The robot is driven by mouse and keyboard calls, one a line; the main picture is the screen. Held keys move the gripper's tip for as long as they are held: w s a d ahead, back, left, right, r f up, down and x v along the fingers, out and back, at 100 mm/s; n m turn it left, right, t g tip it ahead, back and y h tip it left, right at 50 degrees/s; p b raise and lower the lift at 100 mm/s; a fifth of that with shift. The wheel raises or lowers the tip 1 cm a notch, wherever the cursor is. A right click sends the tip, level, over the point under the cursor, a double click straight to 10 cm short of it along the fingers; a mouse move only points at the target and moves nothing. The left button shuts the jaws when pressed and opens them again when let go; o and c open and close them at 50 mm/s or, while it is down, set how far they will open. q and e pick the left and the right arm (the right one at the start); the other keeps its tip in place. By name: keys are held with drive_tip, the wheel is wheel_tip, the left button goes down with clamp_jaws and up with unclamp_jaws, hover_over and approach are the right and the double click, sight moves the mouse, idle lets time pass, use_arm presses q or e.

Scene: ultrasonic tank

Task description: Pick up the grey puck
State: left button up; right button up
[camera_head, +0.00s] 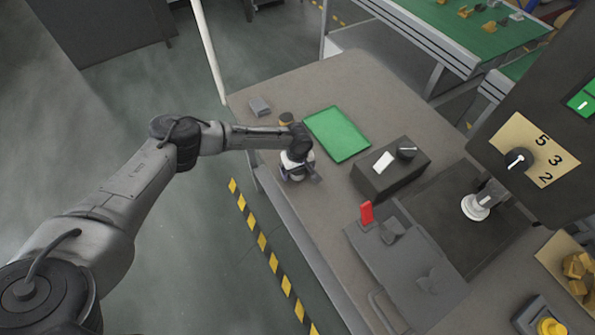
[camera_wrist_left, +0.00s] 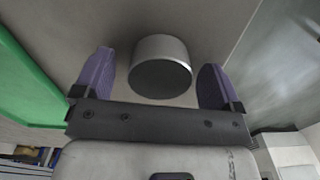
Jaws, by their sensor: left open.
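The grey puck (camera_wrist_left: 160,68) is a short round cylinder with a pale side and a darker end face. In the left wrist view it sits between the two purple fingers, with a gap on both sides. My left gripper (camera_head: 300,176) is open over the near-left edge of the table, left of the green tray. In the head view I cannot make out the puck; the gripper seems to hide it. My right gripper is not in view.
The green tray (camera_head: 338,134) lies close to the right of my left gripper. A small grey block (camera_head: 260,106) and a brown round piece (camera_head: 286,118) lie beyond it. A dark control box (camera_head: 390,172) and a red upright tab (camera_head: 366,213) stand further right.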

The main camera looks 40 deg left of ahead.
use_arm(q)
drive_tip(key=shift+c, duration=0.5)
drive_tip(key=c, duration=1)
drive_tip(key=shift+r, duration=0.1)
drive_tip(key=shift+c, duration=0.2)
